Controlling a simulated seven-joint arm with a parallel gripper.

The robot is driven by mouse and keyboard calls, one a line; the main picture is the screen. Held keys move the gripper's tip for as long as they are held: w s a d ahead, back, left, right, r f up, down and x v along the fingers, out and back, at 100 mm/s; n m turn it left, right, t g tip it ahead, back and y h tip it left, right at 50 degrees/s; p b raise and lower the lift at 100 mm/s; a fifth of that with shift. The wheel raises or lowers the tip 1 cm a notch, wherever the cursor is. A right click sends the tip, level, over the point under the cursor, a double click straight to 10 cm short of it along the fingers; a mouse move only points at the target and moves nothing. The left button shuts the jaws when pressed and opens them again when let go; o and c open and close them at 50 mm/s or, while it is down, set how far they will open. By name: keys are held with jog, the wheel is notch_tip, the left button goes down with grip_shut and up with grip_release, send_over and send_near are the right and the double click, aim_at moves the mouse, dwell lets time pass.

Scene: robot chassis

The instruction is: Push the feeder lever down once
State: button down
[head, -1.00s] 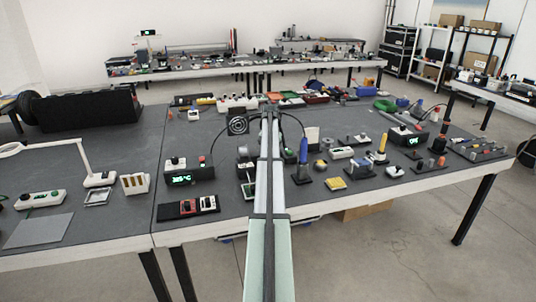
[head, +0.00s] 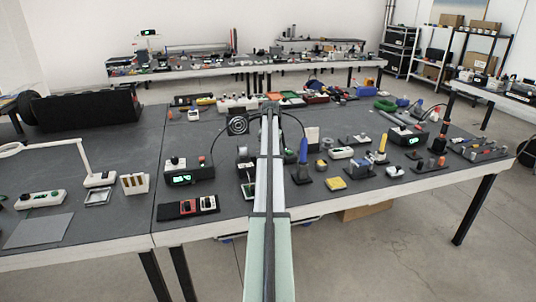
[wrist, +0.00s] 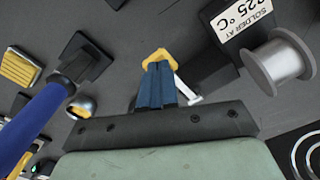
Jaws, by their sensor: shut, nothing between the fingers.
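In the wrist view my gripper (wrist: 157,88) has its blue fingers shut together, pointing away from the camera over the dark bench. A yellow piece (wrist: 160,57) shows at the fingertips; I cannot tell whether it touches them. A short white rod (wrist: 186,90) with a pale end slants out beside the fingers. To their right are a grey solder spool (wrist: 283,64) and a dark block with a white label (wrist: 245,22) reading "SOLDER AT 325 °C". Which part is the feeder lever is not clear. In the head view my arm hides the gripper; the spool (head: 243,152) shows left of it.
A blue-handled tool (head: 303,151) stands upright close to my arm and also crosses the left of the wrist view (wrist: 35,125). A yellow pad (head: 335,184), a black unit with a green display (head: 188,176) and many small items crowd the bench.

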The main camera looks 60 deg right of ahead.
jog(key=shift+r, duration=1.45)
jog(key=shift+w, duration=0.1)
